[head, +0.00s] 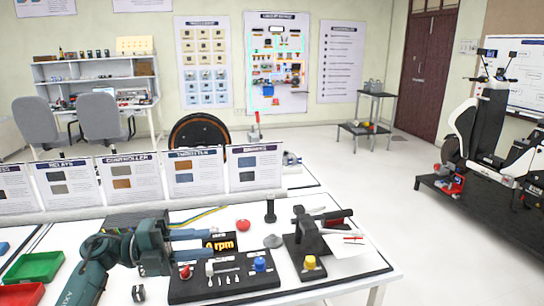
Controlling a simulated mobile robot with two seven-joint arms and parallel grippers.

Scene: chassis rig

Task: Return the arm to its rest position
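My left arm comes in from the lower left in teal. My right arm and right gripper are not in view.
Below the gripper is a black control panel (225,288) with red and blue knobs. To its right stand a black pedal-like rig (308,240) and a yellow button (310,262). Green (34,267) and red (25,294) trays lie left. Upright cards (133,175) line the back.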

